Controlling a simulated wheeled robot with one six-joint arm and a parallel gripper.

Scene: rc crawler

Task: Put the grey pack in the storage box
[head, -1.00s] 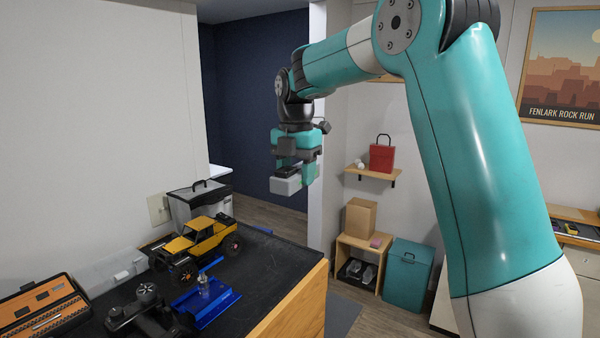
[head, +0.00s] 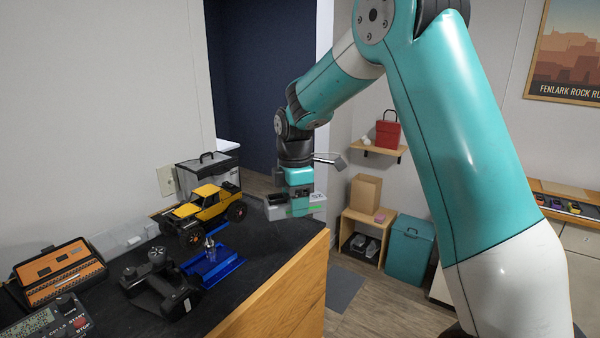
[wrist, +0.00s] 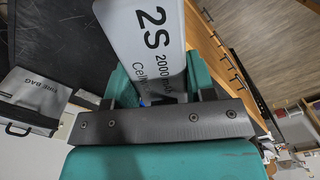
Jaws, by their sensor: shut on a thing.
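The grey pack (head: 317,199) is a pale block marked 2S, held in my gripper (head: 298,206). In the wrist view the pack (wrist: 150,35) sticks out between the teal fingers of my gripper (wrist: 162,85), its label reading 2S 2000. My gripper is shut on it, in front of the bench's far right end in the head view. No box is labelled as storage box: a clear low box (head: 125,237) lies on the bench, and a teal lidded box (head: 409,248) stands on the floor. I cannot tell which is meant.
A yellow truck (head: 207,208) and a grey, black-topped bag (head: 205,174) stand on the dark bench left of my gripper; the bag's FIRE BAG label shows in the wrist view (wrist: 32,100). A blue stand (head: 213,265) and black controller (head: 160,285) are nearer.

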